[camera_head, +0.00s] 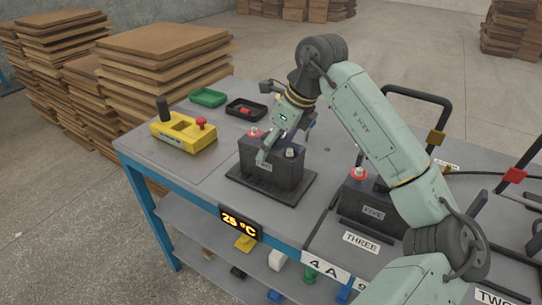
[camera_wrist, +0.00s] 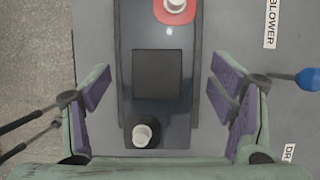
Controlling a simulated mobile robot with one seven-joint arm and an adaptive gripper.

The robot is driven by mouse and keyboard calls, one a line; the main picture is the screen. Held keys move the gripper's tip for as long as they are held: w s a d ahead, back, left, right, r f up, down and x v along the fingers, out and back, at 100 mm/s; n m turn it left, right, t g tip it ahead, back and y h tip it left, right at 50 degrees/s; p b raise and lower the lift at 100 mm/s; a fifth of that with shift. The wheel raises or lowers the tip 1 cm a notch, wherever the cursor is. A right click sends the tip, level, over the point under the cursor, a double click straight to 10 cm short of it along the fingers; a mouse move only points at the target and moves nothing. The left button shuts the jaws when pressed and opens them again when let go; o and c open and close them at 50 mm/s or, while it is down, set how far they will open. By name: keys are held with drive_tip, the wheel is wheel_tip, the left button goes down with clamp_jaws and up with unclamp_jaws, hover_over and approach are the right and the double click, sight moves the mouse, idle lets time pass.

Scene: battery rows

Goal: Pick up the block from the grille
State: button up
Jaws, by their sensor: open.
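A black battery block (camera_head: 285,174) stands upright on a dark flat base (camera_head: 306,192) on the grey table. Any slats in this base are too small to tell. The block has a red-ringed terminal and a pale one on top; in the wrist view its top (camera_wrist: 155,112) lies between my fingers. My gripper (camera_head: 266,152) is above and around the block, with one pale finger in front of its labelled face. In the wrist view my gripper (camera_wrist: 160,95) is open, purple pads on both sides and gaps visible. The far finger is mostly hidden in the head view.
A yellow control box (camera_head: 184,135) with a red knob, a green tray (camera_head: 208,97) and a black tray (camera_head: 246,109) stand behind and left. A temperature display (camera_head: 240,222) hangs at the front edge.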

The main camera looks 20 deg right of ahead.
drive_tip(key=p+x, duration=0.1)
drive_tip(key=x, duration=0.4)
drive_tip(key=shift+w+a+r+p, duration=0.1)
drive_tip(key=shift+w+a+p, duration=0.1)
drive_tip(key=shift+p, duration=0.2)
drive_tip(key=shift+s, duration=0.1)
drive_tip(key=shift+c, duration=0.4)
clamp_jaws()
drive_tip(key=shift+r, duration=0.1)
